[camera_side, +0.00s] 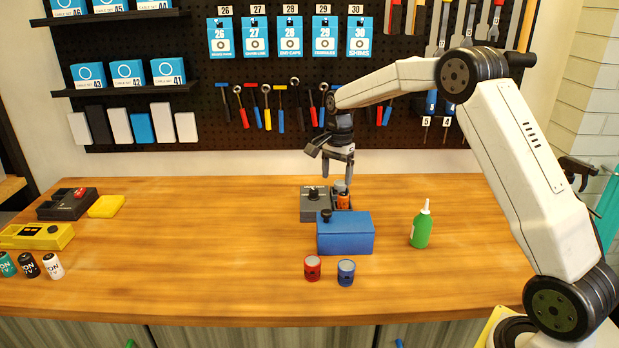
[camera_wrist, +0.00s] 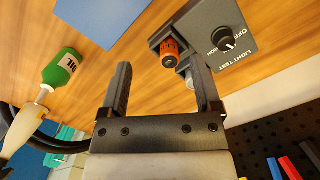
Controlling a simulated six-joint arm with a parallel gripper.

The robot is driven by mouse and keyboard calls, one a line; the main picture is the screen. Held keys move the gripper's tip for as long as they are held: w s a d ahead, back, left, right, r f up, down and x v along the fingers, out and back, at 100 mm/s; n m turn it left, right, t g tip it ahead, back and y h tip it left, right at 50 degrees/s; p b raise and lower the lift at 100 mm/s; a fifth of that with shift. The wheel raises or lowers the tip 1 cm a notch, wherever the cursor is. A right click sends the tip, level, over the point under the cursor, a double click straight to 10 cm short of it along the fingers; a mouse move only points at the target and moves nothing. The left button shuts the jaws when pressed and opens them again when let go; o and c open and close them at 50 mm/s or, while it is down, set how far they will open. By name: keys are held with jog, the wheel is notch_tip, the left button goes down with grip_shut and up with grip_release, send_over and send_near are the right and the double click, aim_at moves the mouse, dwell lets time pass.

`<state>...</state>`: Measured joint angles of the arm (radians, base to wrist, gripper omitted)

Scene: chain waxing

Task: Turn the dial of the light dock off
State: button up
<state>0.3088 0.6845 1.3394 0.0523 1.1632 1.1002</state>
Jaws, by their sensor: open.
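The light dock (camera_side: 309,208) is a dark grey box near the middle of the table, partly hidden behind a blue box. Its black round dial (camera_side: 313,193) sits on top. In the wrist view the dock (camera_wrist: 252,47) carries the words OFF, HIGH and LIGHT TEST around the dial (camera_wrist: 228,41). Which word the dial's small white mark points at is hard to tell. An orange and black light (camera_side: 344,201) stands in the dock's right end; it also shows in the wrist view (camera_wrist: 173,50). My gripper (camera_side: 338,175) is open and empty above that end, beside the dial and apart from it.
The blue box (camera_side: 346,237) with a dark knob stands in front of the dock. A red can (camera_side: 312,268) and a blue can (camera_side: 346,272) are nearer the front. A green bottle (camera_side: 421,228) stands right. The pegboard wall (camera_side: 240,75) is behind. The table's centre left is clear.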

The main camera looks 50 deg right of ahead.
aim_at(314, 190)
jog(key=w+a+f+n+t+h, duration=0.1)
jog(key=w+f+n+t+h, duration=0.1)
jog(key=w+h, duration=0.3)
jog(key=w+n, duration=0.1)
jog(key=w, duration=0.2)
jog(key=shift+w, duration=0.15)
jog(key=shift+f, duration=0.15)
jog(key=shift+x, duration=3.8)
jog(key=shift+w, duration=0.1)
grip_shut()
